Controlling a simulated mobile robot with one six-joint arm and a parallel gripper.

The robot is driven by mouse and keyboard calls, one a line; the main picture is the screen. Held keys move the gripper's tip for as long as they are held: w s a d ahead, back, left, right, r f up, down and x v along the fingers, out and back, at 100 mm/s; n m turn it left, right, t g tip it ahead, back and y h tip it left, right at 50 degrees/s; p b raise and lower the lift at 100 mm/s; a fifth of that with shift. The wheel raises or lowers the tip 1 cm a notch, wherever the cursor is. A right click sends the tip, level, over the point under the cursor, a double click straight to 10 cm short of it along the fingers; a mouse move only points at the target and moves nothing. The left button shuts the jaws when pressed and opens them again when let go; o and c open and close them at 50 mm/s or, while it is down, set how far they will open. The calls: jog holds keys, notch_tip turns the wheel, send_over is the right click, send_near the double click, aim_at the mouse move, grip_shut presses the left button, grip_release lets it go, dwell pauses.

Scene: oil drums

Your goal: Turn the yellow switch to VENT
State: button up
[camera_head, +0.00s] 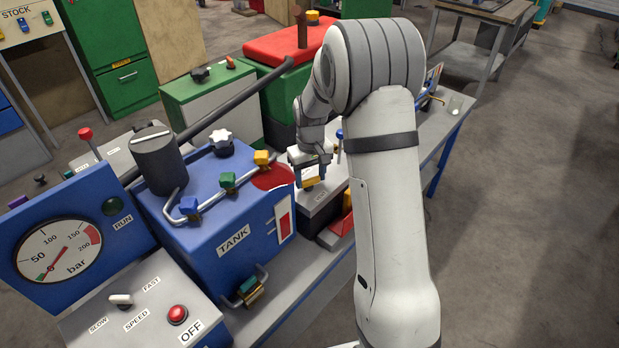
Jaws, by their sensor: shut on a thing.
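My gripper (311,170) points down at a grey box (322,203) to the right of the blue tank. It is shut on a small yellow part (310,182) on top of this box, which looks like the yellow switch. The fingers cover much of the switch, so I cannot tell which way it points. A small white label lies beside it on the box, too small to read. I cannot make out the word VENT.
The blue TANK box (215,215) has blue, green and yellow valve handles (262,158) close to my gripper's left. A pressure gauge panel (58,250) and a speed box (150,315) stand at the lower left. Open floor lies to the right.

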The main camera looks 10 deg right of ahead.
aim_at(310, 187)
jog(key=m+b, duration=0.1)
jog(key=m, duration=0.2)
jog(key=shift+s+f+m, duration=0.1)
jog(key=shift+m, duration=0.3)
jog(key=m, duration=0.3)
jog(key=shift+s+m+b, duration=0.15)
jog(key=shift+m+b, duration=0.15)
jog(key=shift+b, duration=0.05)
jog(key=m+b, duration=0.1)
jog(key=m, duration=0.4)
jog(key=shift+s+a+m, duration=0.1)
jog(key=shift+m, duration=0.6)
jog(key=o, duration=1)
jog(key=shift+r, duration=0.2)
notch_tip(310, 187, up, 8)
jog(key=shift+f, duration=0.2)
